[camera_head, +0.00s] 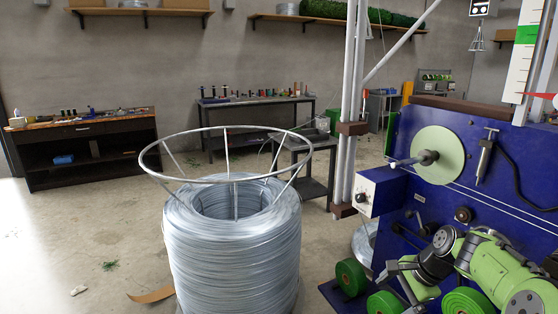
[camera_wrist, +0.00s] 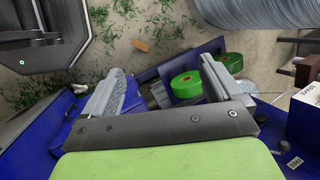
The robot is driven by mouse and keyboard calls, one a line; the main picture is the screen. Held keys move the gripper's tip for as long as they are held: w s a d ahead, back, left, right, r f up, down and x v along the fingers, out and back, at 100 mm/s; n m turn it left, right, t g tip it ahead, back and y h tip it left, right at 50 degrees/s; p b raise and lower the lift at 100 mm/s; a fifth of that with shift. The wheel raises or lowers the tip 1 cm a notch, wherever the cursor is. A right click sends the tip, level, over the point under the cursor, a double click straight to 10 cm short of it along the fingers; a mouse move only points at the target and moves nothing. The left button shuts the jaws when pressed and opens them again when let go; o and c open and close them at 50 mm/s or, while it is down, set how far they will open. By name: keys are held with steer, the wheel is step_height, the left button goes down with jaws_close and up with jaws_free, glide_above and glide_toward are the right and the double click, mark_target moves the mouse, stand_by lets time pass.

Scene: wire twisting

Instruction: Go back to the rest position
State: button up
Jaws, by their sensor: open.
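My gripper (camera_head: 392,276) is at the lower right of the head view, in front of the blue machine (camera_head: 395,195) and close to green spools at its base. In the wrist view my gripper (camera_wrist: 162,68) has its two grey fingers spread wide apart with nothing between them. A green spool (camera_wrist: 186,85) shows beyond the fingers, on the machine's blue base. Another green spool (camera_head: 350,277) lies left of my gripper in the head view. No wire shows in my gripper.
A large wire coil (camera_head: 232,250) with a metal ring frame (camera_head: 168,178) stands left of the machine. Metal posts (camera_head: 350,100) rise beside the machine. Workbenches (camera_head: 85,135) stand along the back wall. Open floor (camera_head: 60,240) lies left of the coil, with green scraps on it.

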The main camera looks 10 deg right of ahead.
steer(key=s+a+r+n+h, duration=0.2)
steer(key=s+a+r+n, duration=0.35)
steer(key=a, duration=0.35)
steer(key=s+a+r+n+t, duration=0.1)
steer(key=s+a+n, duration=0.2)
steer(key=s, duration=0.4)
steer(key=s+a+r+n+h, duration=0.1)
steer(key=s+a+n, duration=0.25)
steer(key=s, duration=0.35)
steer(key=s+a+r+n+t, duration=0.1)
steer(key=s+a+n, duration=0.1)
steer(key=s+n, duration=0.3)
step_height(320, 180, up, 15)
steer(key=s+m+p, duration=0.1)
steer(key=s+p, duration=0.1)
steer(key=p, duration=1.2)
steer(key=shift+p, duration=0.4)
